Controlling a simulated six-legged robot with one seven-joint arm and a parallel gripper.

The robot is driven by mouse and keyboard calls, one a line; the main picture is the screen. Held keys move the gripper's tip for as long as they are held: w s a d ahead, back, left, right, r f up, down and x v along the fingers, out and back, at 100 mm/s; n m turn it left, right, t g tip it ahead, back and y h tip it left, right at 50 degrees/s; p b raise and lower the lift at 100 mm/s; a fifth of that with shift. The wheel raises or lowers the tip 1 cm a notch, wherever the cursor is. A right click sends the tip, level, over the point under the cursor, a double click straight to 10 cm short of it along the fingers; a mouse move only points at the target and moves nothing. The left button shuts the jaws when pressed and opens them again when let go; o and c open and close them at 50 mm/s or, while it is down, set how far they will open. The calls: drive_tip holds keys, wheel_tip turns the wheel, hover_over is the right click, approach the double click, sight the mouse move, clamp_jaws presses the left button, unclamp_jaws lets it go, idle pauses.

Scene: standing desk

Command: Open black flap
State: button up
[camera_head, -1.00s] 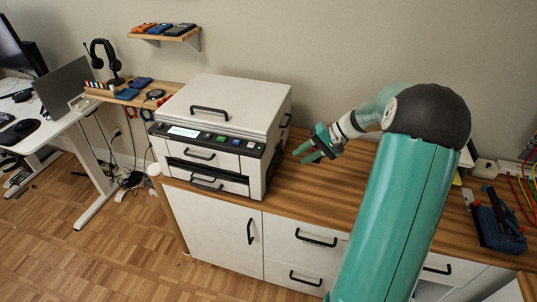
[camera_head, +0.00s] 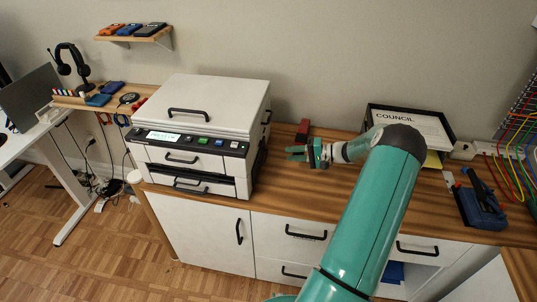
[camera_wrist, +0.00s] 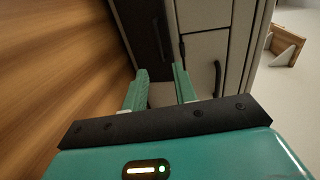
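The white printer-like machine (camera_head: 216,105) stands on the wooden desk with its right side towards my gripper (camera_head: 296,153). In the wrist view, a dark panel (camera_wrist: 143,28), which looks like the black flap, sits low on the machine's side near the desk. A dark handle-like strip shows on it. A black handle (camera_wrist: 217,78) is on the pale panel beside it. My gripper (camera_wrist: 160,74) is open, its two green fingers apart with nothing between them. It points at the machine's side, a short gap away. In the head view the flap is too hidden to make out.
A small red object (camera_head: 303,131) lies on the desk behind my gripper. A black tray marked COUNCIL (camera_head: 408,121) and a blue tool-like item (camera_head: 480,206) stand to the right. White drawers (camera_head: 292,232) are below. The desk between machine and gripper is clear.

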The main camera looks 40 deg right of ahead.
drive_tip(key=x, duration=0.9)
drive_tip(key=shift+c, duration=0.2)
clamp_jaws()
